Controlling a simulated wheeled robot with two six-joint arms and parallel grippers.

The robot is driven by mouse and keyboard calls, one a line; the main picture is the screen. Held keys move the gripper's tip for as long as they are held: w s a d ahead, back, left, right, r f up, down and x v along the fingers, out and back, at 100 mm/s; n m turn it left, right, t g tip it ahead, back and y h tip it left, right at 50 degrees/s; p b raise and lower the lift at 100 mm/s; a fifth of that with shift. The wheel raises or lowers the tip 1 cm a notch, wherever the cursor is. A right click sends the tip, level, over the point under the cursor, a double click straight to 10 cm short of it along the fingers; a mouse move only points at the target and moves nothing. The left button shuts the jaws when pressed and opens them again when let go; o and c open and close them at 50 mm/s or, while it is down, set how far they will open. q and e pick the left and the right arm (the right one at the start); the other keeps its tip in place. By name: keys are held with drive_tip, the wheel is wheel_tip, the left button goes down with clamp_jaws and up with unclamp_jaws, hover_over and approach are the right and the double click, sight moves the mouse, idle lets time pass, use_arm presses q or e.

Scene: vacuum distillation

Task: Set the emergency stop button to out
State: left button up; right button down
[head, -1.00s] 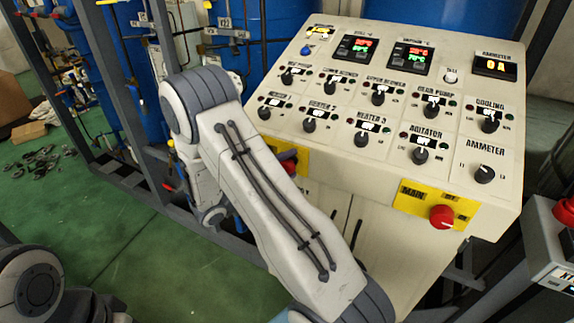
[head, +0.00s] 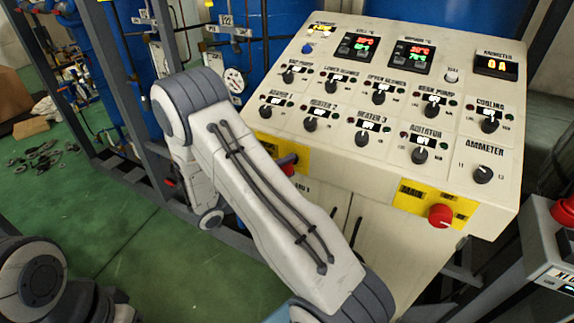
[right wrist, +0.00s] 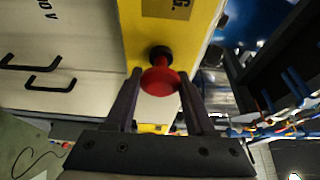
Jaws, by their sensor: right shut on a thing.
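The emergency stop button is a red mushroom knob on a dark collar, on a yellow plate at the panel's front left. In the head view the button (head: 289,169) is mostly hidden by my right gripper and arm. In the right wrist view the button (right wrist: 160,79) shows clearly, standing off the yellow plate (right wrist: 150,28). My right gripper (right wrist: 159,74) has one dark finger on each side of the red head and is shut on it. In the head view only a dark fingertip of it (head: 286,160) shows. My left gripper is not in view.
The cream control panel (head: 335,160) carries several black knobs and lit displays. A red main switch (head: 441,216) sits on another yellow plate to the right. Grey frame posts (head: 125,95) and blue tanks stand behind. Green floor (head: 150,235) is open at the left.

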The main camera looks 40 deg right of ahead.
drive_tip(key=shift+c, duration=1.4)
unclamp_jaws()
drive_tip(key=shift+a, duration=0.1)
drive_tip(key=a+b, duration=0.2)
drive_tip(key=a, duration=0.8)
drive_tip(key=shift+a+b, duration=0.25)
drive_tip(key=shift+b, duration=0.1)
drive_tip(key=shift+s, duration=0.15)
